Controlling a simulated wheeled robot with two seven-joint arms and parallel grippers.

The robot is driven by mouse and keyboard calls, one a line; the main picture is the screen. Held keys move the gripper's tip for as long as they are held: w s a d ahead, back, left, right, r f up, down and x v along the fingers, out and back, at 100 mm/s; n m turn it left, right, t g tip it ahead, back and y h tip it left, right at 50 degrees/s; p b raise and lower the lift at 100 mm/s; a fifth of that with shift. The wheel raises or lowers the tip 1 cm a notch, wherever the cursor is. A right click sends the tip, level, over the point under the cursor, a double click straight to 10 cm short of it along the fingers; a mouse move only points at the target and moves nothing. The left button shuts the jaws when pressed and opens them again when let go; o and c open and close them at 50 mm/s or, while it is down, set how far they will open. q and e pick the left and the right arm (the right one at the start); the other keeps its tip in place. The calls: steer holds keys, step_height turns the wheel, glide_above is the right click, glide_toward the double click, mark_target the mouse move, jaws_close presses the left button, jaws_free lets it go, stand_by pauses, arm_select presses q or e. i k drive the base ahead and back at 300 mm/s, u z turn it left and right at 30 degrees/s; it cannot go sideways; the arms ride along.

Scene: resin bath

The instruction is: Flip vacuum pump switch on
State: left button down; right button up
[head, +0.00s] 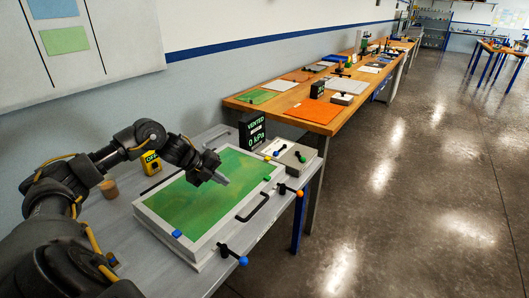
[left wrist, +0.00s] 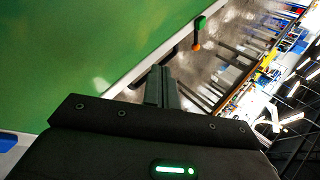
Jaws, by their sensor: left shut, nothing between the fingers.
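A yellow box (head: 151,163) with a small dark display reading OFF stands at the back of the grey bench, partly behind my left arm; it looks like the pump switch. A black display (head: 253,131) reads VENTED and 0 kPa. My left gripper (head: 222,180) is shut and empty above the green top of the bath (head: 180,215), to the right of the yellow box and apart from it. The left wrist view shows its closed fingers (left wrist: 161,86) over the bath's edge. My right gripper is not in view.
A light box with dark and blue levers (head: 290,155) stands right of the bath. The bath has a black front handle (head: 254,207) and clamps with orange (head: 298,193) and blue (head: 242,260) knobs. A brown cylinder (head: 109,188) stands left. A wooden bench (head: 310,113) continues behind.

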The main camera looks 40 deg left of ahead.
mark_target(303, 159)
steer(key=z, duration=0.05)
steer(key=i, duration=1)
steer(key=u, duration=0.05)
